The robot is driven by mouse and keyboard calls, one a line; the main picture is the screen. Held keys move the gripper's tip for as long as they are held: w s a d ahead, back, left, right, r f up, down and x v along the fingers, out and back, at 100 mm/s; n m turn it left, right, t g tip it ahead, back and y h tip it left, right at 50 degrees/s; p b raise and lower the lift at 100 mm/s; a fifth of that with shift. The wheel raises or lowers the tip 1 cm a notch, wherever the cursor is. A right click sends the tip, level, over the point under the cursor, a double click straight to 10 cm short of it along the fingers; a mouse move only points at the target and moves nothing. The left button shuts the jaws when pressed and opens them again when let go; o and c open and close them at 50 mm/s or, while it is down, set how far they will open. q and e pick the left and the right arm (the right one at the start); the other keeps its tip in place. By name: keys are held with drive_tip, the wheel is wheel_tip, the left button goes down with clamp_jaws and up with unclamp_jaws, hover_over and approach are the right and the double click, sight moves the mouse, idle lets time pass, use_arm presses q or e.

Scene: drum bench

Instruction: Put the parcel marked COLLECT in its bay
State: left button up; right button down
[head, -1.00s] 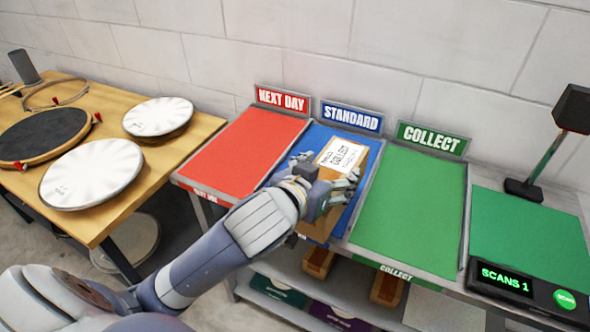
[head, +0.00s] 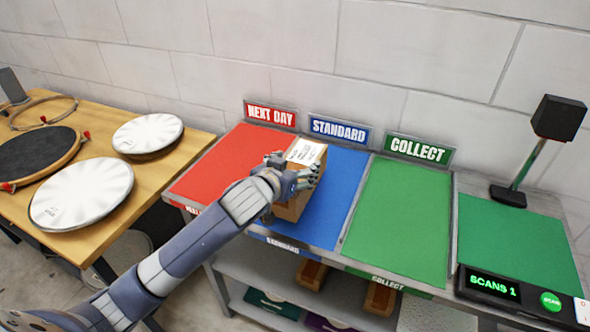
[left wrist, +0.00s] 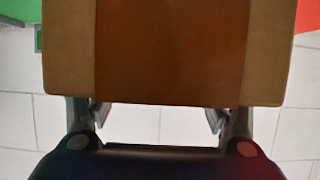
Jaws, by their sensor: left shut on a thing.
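The brown cardboard parcel (head: 292,207) has a white label on top. The label reads COLLECT in the earlier head view and is too small to read now. My left gripper (head: 292,178) is shut on the parcel and hides part of it. In the left wrist view the parcel (left wrist: 170,50) fills the top, beyond the gripper's fingers (left wrist: 157,115). The green COLLECT bay (head: 400,215) is empty. My right gripper is not in view.
A green scan mat (head: 520,240) lies at the right, with a scanner on a stand (head: 558,118) and a console reading SCANS 1 (head: 495,285). Raised dividers separate the bays. A wooden table (head: 150,180) with drum parts stands at the left. A shelf is below the bays.

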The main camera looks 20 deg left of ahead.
use_arm(q)
drive_tip(key=shift+w+a+r, duration=0.1)
drive_tip(key=shift+w+a, duration=0.1)
drive_tip(key=shift+w, duration=0.3)
drive_tip(key=shift+w+a, duration=0.15)
drive_tip(key=shift+w, duration=0.4)
drive_tip(key=shift+f+p, duration=0.4)
drive_tip(key=shift+f, duration=1.4)
drive_tip(key=shift+f, duration=0.1)
drive_tip(key=o, duration=1.8)
drive_tip(key=shift+s+f, duration=0.15)
drive_tip(key=shift+s, duration=0.05)
drive_tip(key=shift+o, duration=0.2)
